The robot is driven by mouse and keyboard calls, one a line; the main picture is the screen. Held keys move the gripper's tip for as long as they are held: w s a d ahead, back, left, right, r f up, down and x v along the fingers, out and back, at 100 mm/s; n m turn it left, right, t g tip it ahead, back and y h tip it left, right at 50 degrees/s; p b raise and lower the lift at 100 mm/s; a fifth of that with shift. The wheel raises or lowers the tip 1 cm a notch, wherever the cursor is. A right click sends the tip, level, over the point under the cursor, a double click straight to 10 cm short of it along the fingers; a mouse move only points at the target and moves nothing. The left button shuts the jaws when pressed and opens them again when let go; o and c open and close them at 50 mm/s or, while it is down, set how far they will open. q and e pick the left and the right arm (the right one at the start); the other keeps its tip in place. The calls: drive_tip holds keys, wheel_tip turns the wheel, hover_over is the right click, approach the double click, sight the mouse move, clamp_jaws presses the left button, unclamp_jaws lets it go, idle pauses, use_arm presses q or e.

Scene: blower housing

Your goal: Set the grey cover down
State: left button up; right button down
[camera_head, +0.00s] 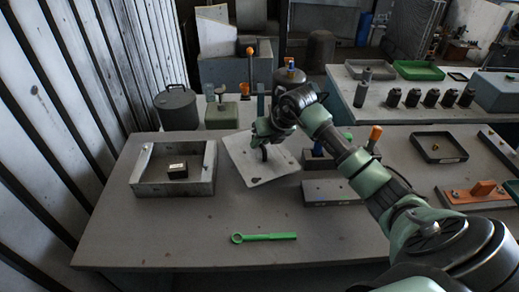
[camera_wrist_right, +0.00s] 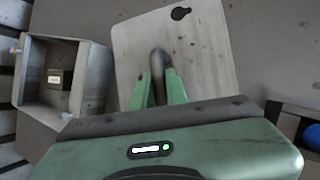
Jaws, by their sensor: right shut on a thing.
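The grey cover (camera_head: 241,158) is a flat, light plate with a bent handle, right of the open grey housing (camera_head: 145,188) on the table. My right gripper (camera_head: 264,149) is shut on the cover's handle. In the right wrist view the fingers (camera_wrist_right: 158,90) close around the dark handle, and the cover (camera_wrist_right: 208,60) shows a keyhole-shaped opening near its far edge. The cover sits turned relative to the housing; whether it touches the table I cannot tell. The housing also shows in the wrist view (camera_wrist_right: 90,85). My left gripper is not in view.
A dark labelled block (camera_head: 178,170) lies inside the housing. A green ring-ended tool (camera_head: 264,237) lies near the table's front. A grey block (camera_head: 332,192) stands right of the cover, and a dark tray (camera_head: 438,147) farther right. The front left of the table is clear.

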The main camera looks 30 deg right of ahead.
sight(258, 152)
wheel_tip(258, 152, down, 4)
drive_tip(key=shift+r+p, duration=0.2)
drive_tip(key=shift+p, duration=0.15)
drive_tip(key=shift+f, duration=0.2)
drive_tip(key=c, duration=1.4)
unclamp_jaws()
